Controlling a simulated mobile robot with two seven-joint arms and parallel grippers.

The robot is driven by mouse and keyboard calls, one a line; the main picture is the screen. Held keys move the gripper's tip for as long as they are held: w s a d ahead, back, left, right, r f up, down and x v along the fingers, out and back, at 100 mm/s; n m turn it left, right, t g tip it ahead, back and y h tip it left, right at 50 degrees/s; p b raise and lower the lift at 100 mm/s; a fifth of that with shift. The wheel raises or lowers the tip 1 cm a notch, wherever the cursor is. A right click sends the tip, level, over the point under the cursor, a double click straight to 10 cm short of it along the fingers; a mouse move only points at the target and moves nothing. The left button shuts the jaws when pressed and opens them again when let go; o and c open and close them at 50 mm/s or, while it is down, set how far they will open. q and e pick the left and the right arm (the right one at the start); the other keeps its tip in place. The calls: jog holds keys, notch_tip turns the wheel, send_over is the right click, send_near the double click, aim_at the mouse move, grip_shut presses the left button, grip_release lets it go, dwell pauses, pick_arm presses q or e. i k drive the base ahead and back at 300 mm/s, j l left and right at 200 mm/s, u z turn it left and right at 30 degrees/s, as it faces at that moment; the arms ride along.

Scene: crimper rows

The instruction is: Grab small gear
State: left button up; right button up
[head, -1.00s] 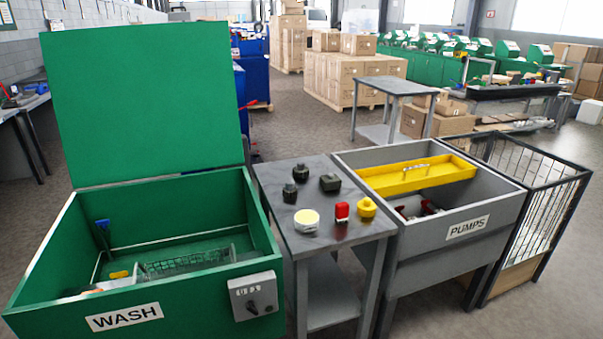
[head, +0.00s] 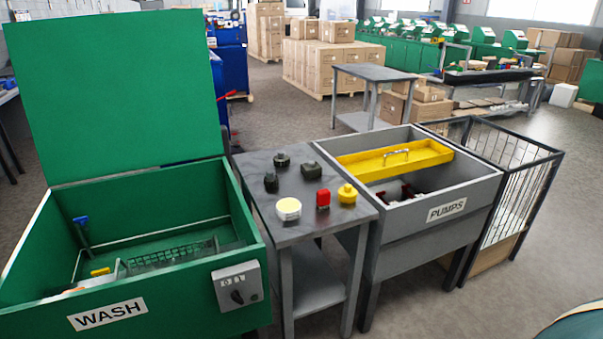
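I cannot make out a small gear for certain. On the small grey table (head: 262,172) stand three dark parts: a round one (head: 282,160), a knob-like one (head: 271,182) and a blocky one (head: 311,171). A white and yellow round tub (head: 288,209), a red block (head: 323,199) and a yellow knobbed part (head: 347,194) stand nearer the front. The grey PUMPS bin (head: 478,192) holds a yellow tray (head: 385,166) near its top and dark red and pale parts (head: 402,192) below, too small to identify. Neither gripper is in view.
The green WASH bin (head: 180,299), lid up, stands left of the table, with a wire basket (head: 172,256) inside. A barred cage (head: 515,200) stands right of the PUMPS bin. A dark curved shape at the lower right corner is unclear.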

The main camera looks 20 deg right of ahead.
aim_at(270, 180)
jog(key=i, duration=0.3)
jog(key=i+j+z, duration=0.15)
jog(key=z, duration=0.25)
jog(key=i+j+z, duration=0.35)
jog(key=l, duration=0.1)
